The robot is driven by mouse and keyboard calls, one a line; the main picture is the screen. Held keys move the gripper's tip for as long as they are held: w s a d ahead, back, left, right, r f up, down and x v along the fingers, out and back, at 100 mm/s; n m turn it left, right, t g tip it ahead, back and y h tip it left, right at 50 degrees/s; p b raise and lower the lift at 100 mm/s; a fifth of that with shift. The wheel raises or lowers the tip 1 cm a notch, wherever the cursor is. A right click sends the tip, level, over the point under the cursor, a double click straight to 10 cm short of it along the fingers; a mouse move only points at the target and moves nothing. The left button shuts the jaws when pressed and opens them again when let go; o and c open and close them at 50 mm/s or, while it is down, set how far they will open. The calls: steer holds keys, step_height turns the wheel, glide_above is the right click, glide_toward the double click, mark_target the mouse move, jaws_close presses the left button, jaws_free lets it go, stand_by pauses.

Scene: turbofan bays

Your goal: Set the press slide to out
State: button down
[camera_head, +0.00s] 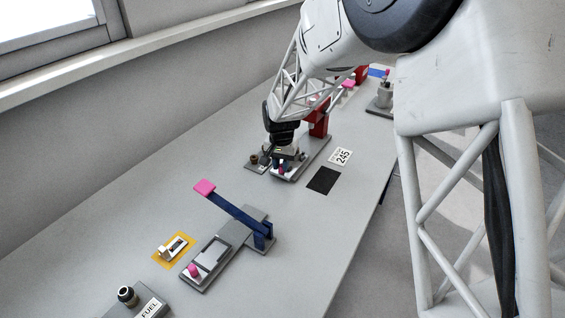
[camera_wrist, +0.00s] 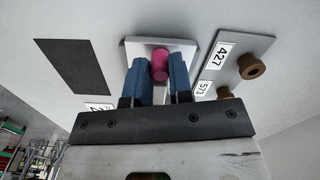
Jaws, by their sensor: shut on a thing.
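A grey plate fixture (camera_head: 313,158) with a red upright (camera_head: 318,122) stands mid-bench under my arm. I take it to be the press with its slide, though no label shows. My gripper (camera_head: 283,168) is low over the near end of this plate. In the wrist view a magenta knob (camera_wrist: 160,62) stands on the pale plate (camera_wrist: 135,48), between the two blue fingers of my gripper (camera_wrist: 160,80). The fingers are shut on the knob from both sides. The slide's travel and any position marks are hidden by my gripper.
A plate (camera_wrist: 229,66) labelled 427 and 573, with brown knobs, lies close beside it. A blue lever (camera_head: 237,214) with a pink end stands nearer. Bench is clear between.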

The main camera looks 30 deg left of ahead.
steer(key=c, duration=1)
jaws_free()
steer(key=shift+s, duration=0.1)
steer(key=shift+r, duration=3.9)
